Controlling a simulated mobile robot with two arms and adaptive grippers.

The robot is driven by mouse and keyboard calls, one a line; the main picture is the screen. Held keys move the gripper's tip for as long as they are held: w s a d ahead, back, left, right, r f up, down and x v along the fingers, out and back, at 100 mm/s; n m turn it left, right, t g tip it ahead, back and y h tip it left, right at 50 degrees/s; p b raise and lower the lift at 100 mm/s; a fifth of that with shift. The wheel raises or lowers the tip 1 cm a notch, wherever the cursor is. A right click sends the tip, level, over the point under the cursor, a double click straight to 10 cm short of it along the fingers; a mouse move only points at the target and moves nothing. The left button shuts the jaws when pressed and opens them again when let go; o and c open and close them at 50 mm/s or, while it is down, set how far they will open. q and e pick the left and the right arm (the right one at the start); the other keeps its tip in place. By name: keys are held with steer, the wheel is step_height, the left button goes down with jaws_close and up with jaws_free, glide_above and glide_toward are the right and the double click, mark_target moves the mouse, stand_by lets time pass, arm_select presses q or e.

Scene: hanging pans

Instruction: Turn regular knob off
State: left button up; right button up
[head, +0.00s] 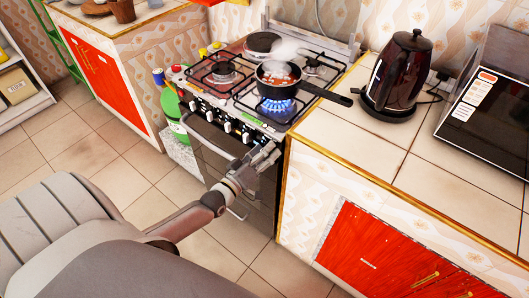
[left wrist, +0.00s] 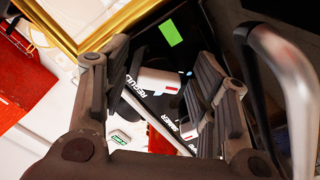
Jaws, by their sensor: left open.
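The stove (head: 215,140) has a row of white knobs (head: 228,126) along its front panel. A black pan (head: 278,76) with red food steams over a blue flame (head: 276,105) on the front right burner. My left gripper (head: 266,154) is at the right end of the stove front. In the left wrist view its fingers (left wrist: 158,62) are open, and a white knob (left wrist: 157,81) with a red mark shows between them. The label "REGUL…" (left wrist: 142,100) is beside that knob, and "SIMMER" is lower right. Contact with the knob cannot be told. My right gripper is not in view.
A tiled counter (head: 330,135) with red doors adjoins the stove on the right, holding a dark kettle (head: 398,70) and a microwave (head: 490,95). The pan handle (head: 325,93) sticks out toward the counter. A green gas bottle (head: 172,112) stands left of the stove.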

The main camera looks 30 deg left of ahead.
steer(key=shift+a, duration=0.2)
arm_select(q)
steer(key=shift+c, duration=1.2)
steer(key=c, duration=0.8)
steer(key=shift+o, duration=0.2)
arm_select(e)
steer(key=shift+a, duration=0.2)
